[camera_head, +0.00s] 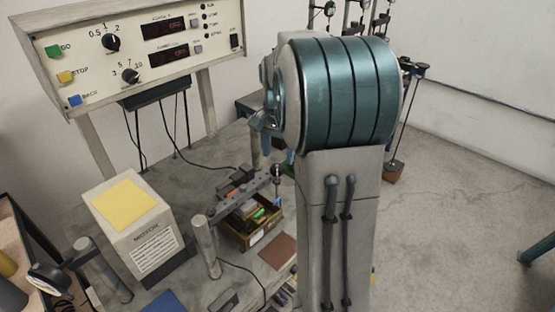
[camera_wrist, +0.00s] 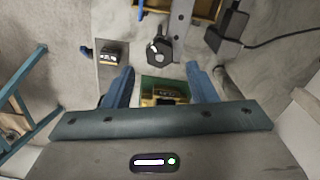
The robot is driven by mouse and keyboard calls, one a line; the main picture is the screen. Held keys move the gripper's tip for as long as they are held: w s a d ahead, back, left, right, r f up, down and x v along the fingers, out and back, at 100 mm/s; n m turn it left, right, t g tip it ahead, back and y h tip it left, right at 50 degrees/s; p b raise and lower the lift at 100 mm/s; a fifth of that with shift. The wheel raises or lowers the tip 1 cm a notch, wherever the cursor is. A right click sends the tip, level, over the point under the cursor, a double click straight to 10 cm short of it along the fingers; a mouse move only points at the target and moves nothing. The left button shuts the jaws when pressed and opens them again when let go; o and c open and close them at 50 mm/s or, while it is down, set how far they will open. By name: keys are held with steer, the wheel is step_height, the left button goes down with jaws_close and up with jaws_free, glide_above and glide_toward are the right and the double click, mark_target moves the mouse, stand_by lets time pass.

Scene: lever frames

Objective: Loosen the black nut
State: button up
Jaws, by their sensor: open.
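In the wrist view, a dark, roughly six-sided piece (camera_wrist: 159,51) with a pale, shiny centre lies just beyond my fingertips. It looks like the black nut, but I cannot be sure. It sits at the near end of a grey bar (camera_wrist: 180,16). My gripper (camera_wrist: 160,68) is open, with its two blue fingers spread wide and nothing held between them. The dark piece is ahead of the gap between the fingers and appears apart from them. In the head view, my own arm hides most of my gripper, and I cannot pick out the nut there.
A brass-and-green block (camera_wrist: 163,92) shows between my fingers. In the head view, a motor box (camera_head: 141,232), a post (camera_head: 205,246) and a control panel (camera_head: 140,42) stand left of my arm.

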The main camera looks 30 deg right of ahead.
mark_target(278, 166)
steer(key=shift+f, duration=1.85)
steer(key=c, duration=1)
